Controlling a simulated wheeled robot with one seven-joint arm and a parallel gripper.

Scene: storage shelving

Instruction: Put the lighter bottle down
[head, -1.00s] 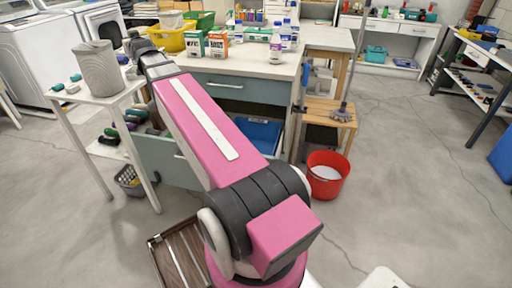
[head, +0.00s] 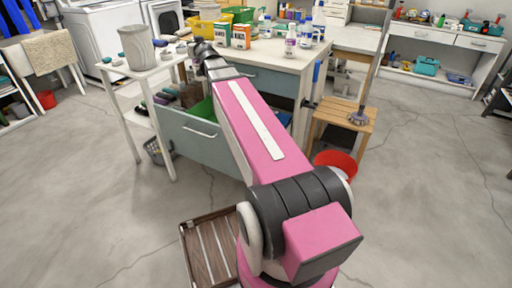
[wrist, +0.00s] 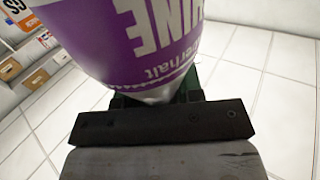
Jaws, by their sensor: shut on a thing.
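A pale bottle with a purple label (wrist: 140,45) fills the top of the wrist view, its printing upside down. My gripper (wrist: 158,98) is shut on it, with dark fingers at the bottle's narrow end. In the head view my arm reaches away to the upper left, and its far end (head: 203,52) is beside the left end of the workbench (head: 285,58). The held bottle cannot be made out there. Whether it touches any surface cannot be told.
Two cartons (head: 241,36), a purple-labelled bottle (head: 291,41) and other bottles stand on the workbench. A grey ribbed vessel (head: 136,48) stands on a white side table (head: 150,76). An open drawer (head: 200,138) projects below my arm. A stool (head: 343,115) and red bucket (head: 338,161) are right.

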